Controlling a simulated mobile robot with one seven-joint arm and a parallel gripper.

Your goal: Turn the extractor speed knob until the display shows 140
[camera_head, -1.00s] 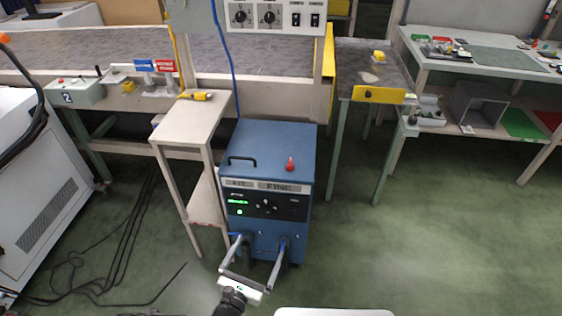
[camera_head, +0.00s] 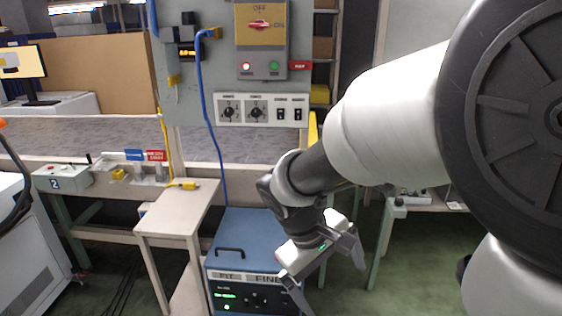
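The blue extractor box (camera_head: 255,235) stands on the floor beside the narrow bench. Its green display (camera_head: 225,296) is lit on the dark front panel, but the digits are too small to read. The front panel is cut off by the lower picture edge, and a small control (camera_head: 255,300) on it is only partly clear. My gripper (camera_head: 332,288) is open and empty, its two fingers spread apart and pointing down. It is in front of the box's right side in the picture and hides part of its front. I see no contact with the panel.
A white panel with two black knobs (camera_head: 243,112) and two switches is above the box, under a yellow switch plate (camera_head: 260,25). A narrow bench (camera_head: 176,217) stands left of the box. A blue cable (camera_head: 207,110) hangs behind. Green floor (camera_head: 340,285) is open at right.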

